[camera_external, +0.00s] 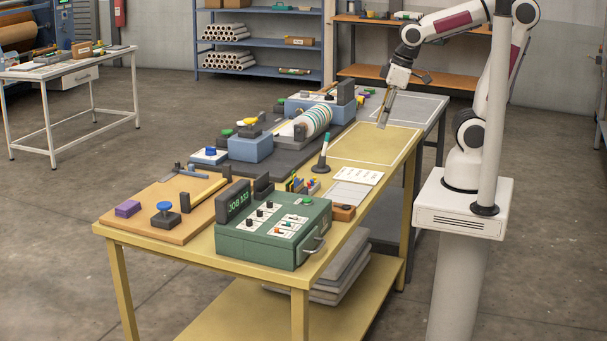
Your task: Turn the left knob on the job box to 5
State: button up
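The green job box (262,247) stands at the front end of the yellow table, with a dark sign reading "JOB 133" at its back left. Its top has a white panel with a row of small black knobs (260,213), and a second panel with small coloured controls. The knob pointers and scale numbers are too small to read. My gripper (382,124) points down above the far right part of the table, well away from the job box and apart from the knobs. Its fingers look close together from this side, and I cannot tell whether they are open; no held object shows.
A green-tipped upright marker (322,152), a white card (358,176) and a small wooden block (342,213) stand or lie behind the box. A wooden board (170,200) with a blue knob is at left. The yellow outlined area (375,145) is clear.

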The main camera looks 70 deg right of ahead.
jog(key=w+a+f+n, duration=0.3)
jog(key=a+n, duration=0.4)
jog(key=a, duration=0.5)
jog(key=w+a+f+n, duration=0.3)
jog(key=w+a+n, duration=0.2)
jog(key=a, duration=0.7)
jog(key=w+a+f+n, duration=0.3)
jog(key=w+a+n, duration=0.1)
jog(key=a+n, duration=0.6)
jog(key=shift+a+f+g, duration=0.15)
jog(key=shift+a+f, duration=0.05)
jog(key=shift+a, duration=0.35)
jog(key=shift+a+f+g, duration=0.15)
jog(key=shift+a, duration=0.4)
jog(key=a+n, duration=0.1)
jog(key=a, duration=0.1)
jog(key=w+a+n, duration=0.1)
jog(key=a+n, duration=0.1)
jog(key=a+f+n, duration=0.1)
jog(key=a+n, duration=0.1)
jog(key=shift+w, duration=0.2)
jog(key=shift+w+a+r+n+t+y, duration=0.15)
jog(key=shift+w+a+r+n+t, duration=0.3)
jog(key=shift+n, duration=1.1)
jog(key=shift+w+a+r+n+t+y, duration=0.15)
jog(key=shift+w+a+r+n, duration=0.5)
jog(key=shift+n, duration=0.95)
jog(key=shift+w+a+r+n+t+y, duration=0.1)
jog(key=shift+w+a+r+n+t, duration=0.35)
jog(key=shift+n, duration=1.1)
